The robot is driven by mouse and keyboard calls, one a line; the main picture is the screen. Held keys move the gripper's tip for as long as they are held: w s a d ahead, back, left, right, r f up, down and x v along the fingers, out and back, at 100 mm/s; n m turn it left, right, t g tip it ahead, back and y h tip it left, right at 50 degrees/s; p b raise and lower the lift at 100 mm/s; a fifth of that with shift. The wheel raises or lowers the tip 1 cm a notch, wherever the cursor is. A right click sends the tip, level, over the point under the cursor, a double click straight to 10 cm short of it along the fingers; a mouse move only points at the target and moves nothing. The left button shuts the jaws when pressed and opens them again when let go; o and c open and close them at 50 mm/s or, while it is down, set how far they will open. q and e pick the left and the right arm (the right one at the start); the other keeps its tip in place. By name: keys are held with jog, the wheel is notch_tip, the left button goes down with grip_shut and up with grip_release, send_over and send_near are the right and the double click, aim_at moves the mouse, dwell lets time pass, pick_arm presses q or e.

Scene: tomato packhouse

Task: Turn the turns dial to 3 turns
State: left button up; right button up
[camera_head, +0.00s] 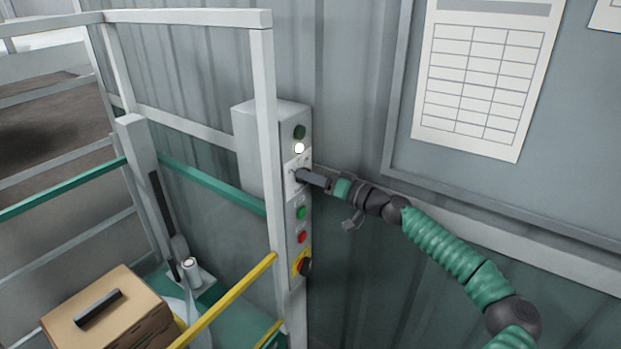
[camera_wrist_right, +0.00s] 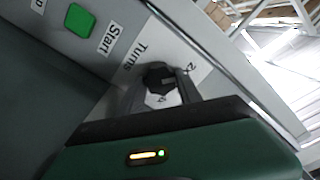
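The turns dial (camera_wrist_right: 158,77) is a dark round knob on a pale plate marked "Turns" (camera_wrist_right: 133,57). It sits on the control panel of a grey box on a post. In the right wrist view, the two fingers of my right gripper (camera_wrist_right: 160,88) stand one on each side of the knob and appear to touch it. In the head view my right gripper (camera_head: 303,175) reaches the panel from the right and hides the dial. Small numerals show around the knob, but the setting is not readable. My left gripper is not in view.
A green Start button (camera_wrist_right: 79,20) sits beside the dial plate; it also shows below the dial in the head view (camera_head: 301,213). A red button (camera_head: 302,237) and a black-on-yellow switch (camera_head: 304,264) are lower. A white lamp (camera_head: 299,148) glows above. A railing (camera_head: 265,120) stands close left.

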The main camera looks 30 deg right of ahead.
grip_shut()
jog(key=shift+f+m, duration=0.1)
jog(key=shift+m, duration=0.4)
jog(key=m+b, duration=0.1)
jog(key=m, duration=0.7)
jog(key=shift+m+b, duration=0.3)
jog(key=shift+b, duration=0.05)
jog(key=shift+f+m, duration=0.1)
jog(key=shift+m, duration=0.2)
